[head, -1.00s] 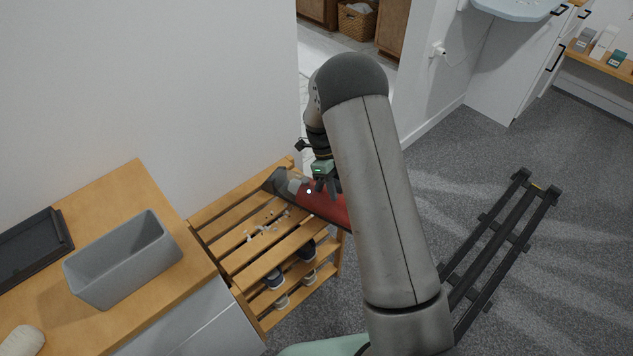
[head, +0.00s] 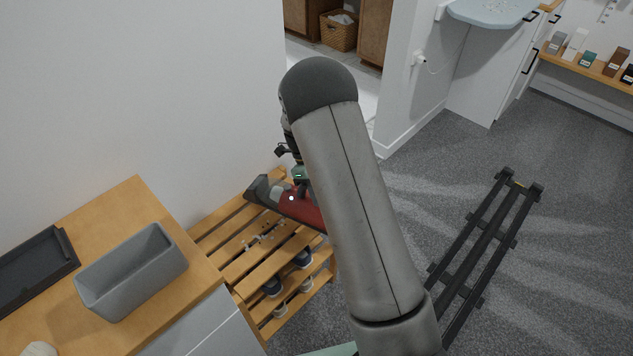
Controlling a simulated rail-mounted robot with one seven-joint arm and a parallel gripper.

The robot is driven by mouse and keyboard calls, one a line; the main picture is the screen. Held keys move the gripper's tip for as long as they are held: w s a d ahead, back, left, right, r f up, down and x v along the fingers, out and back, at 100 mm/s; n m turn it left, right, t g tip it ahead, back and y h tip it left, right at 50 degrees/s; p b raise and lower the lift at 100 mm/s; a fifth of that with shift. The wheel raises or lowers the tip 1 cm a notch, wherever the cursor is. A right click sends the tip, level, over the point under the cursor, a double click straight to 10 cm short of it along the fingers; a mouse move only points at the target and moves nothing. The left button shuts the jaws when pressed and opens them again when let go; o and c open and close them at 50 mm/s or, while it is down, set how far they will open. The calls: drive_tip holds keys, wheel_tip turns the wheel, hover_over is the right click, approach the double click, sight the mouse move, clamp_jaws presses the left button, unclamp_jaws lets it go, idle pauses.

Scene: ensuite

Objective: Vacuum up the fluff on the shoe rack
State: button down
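The shoe rack (head: 233,270) is a slatted wooden stand against the white wall. White fluff (head: 262,238) lies scattered on its top slats, near the middle. A red hand vacuum (head: 303,210) with a dark grey nozzle (head: 262,190) is over the far end of the rack, its nozzle pointing left. The fluff lies in front of the nozzle, nearer the camera. My gripper (head: 301,190) is shut on the vacuum from above. My arm hides the vacuum's right end. I cannot tell whether the nozzle touches the slats.
Shoes (head: 273,284) stand on the rack's lower shelves. A wooden-topped cabinet (head: 130,200) adjoins the rack at left, carrying a grey bin (head: 130,275) and a dark tray (head: 35,268). A dark rail (head: 485,240) lies on the carpet at right, with open floor around it.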

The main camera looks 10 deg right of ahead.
drive_tip(key=shift+r+p, duration=0.7)
drive_tip(key=shift+r, duration=0.9)
